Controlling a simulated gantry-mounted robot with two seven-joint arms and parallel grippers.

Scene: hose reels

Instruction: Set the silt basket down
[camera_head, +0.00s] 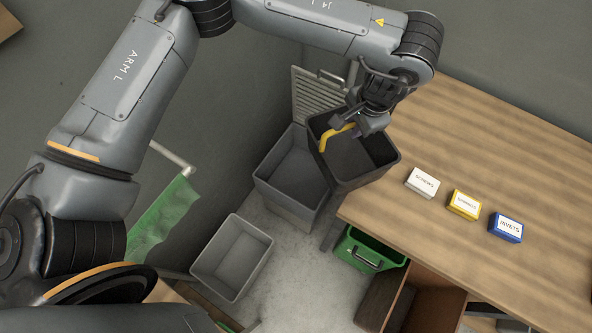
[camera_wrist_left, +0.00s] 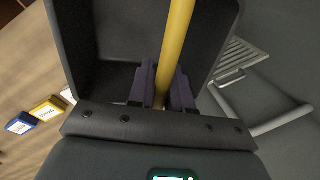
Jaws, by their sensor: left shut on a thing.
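The silt basket (camera_head: 372,172) is a dark grey, open-topped bin with a yellow bar handle (camera_head: 333,136). It shows in the head view at upper centre, beside the left edge of the wooden bench. My left gripper (camera_head: 353,126) is shut on the yellow handle. In the left wrist view the handle (camera_wrist_left: 180,35) runs between the two dark fingers, with the basket's walls (camera_wrist_left: 85,45) around them. The basket looks empty where I can see inside. Its underside is hidden, so I cannot tell whether it touches anything. My right gripper is out of view.
A taller grey bin (camera_head: 262,182) stands left of the basket, and a lower grey bin (camera_head: 243,288) nearer. White, yellow and blue boxes (camera_head: 507,228) sit on the wooden bench (camera_head: 480,130). A green crate (camera_head: 345,246) is below the bench edge. A louvred panel (camera_head: 306,92) stands behind.

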